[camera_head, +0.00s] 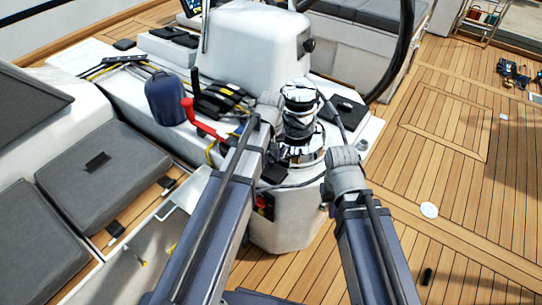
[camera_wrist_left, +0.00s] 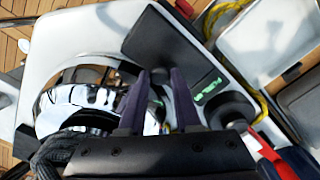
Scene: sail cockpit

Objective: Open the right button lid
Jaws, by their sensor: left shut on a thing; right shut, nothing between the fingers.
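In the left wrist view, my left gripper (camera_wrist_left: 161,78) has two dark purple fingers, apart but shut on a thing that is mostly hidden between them. It looks like one button lid, beside the chrome winch (camera_wrist_left: 75,107). How far this lid is raised cannot be told. Another round black button lid (camera_wrist_left: 236,112) stands to the right, apart from the fingers. In the head view my left arm (camera_head: 215,215) reaches to the near side of the winch (camera_head: 301,115). My right arm (camera_head: 372,250) ends beside the winch base; its fingers cannot be made out.
A black flat panel (camera_wrist_left: 163,42) lies just beyond the left fingertips. Grey cushions (camera_head: 103,170) lie further left. The wooden deck (camera_head: 455,195) at right is mostly free.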

